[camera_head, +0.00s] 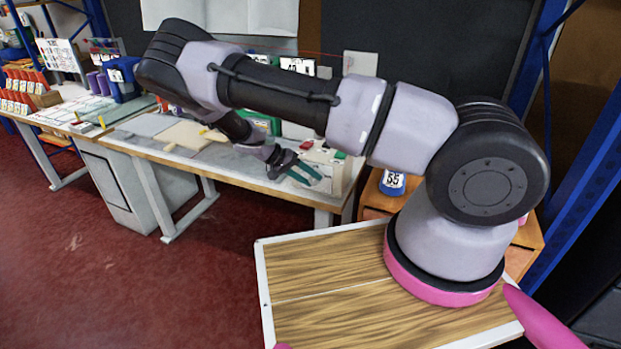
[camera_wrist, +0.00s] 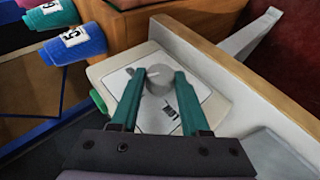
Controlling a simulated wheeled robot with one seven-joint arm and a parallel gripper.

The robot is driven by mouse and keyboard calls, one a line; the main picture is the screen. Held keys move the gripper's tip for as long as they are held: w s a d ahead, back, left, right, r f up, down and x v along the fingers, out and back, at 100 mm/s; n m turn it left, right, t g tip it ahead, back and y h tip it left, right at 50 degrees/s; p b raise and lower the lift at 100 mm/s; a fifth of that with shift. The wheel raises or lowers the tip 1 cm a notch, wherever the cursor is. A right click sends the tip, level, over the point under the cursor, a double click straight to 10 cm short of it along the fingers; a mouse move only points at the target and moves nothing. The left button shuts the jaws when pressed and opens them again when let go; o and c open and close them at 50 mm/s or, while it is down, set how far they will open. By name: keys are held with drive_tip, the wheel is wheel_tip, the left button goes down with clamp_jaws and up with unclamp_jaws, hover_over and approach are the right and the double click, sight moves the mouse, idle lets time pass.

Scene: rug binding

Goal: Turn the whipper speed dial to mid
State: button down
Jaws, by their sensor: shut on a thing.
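The whipper speed dial is a round grey knob (camera_wrist: 159,82) on a pale panel (camera_wrist: 205,88) in the wrist view. A small dark label (camera_wrist: 170,112) sits beside it on the panel. The dial's exact setting is too small to read. My gripper (camera_wrist: 160,75) has its two green fingers on either side of the knob and is shut on it. In the head view my gripper (camera_head: 308,172) reaches down at the right end of the long workbench, by a pale machine (camera_head: 338,172); the dial itself cannot be made out there.
The workbench (camera_head: 240,170) carries boards and tools to the left of my gripper. A wooden edge (camera_wrist: 225,65) runs close beside the panel. Red floor (camera_head: 90,270) is open in front of the bench.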

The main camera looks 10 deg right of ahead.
drive_tip(key=shift+w+a+f+n+g+h, duration=0.15)
drive_tip(key=shift+g+h, duration=0.1)
drive_tip(key=shift+h, duration=0.2)
drive_tip(key=shift+s+d+n+g+h, duration=0.1)
drive_tip(key=shift+g+h, duration=0.1)
drive_tip(key=shift+h, duration=0.3)
drive_tip(key=shift+w+a+f+n+g+h, duration=0.15)
drive_tip(key=shift+g+h, duration=0.1)
drive_tip(key=shift+h, duration=0.2)
drive_tip(key=shift+s, duration=0.1)
drive_tip(key=shift+c, duration=2)
unclamp_jaws()
drive_tip(key=v, duration=1)
drive_tip(key=shift+a, duration=0.35)
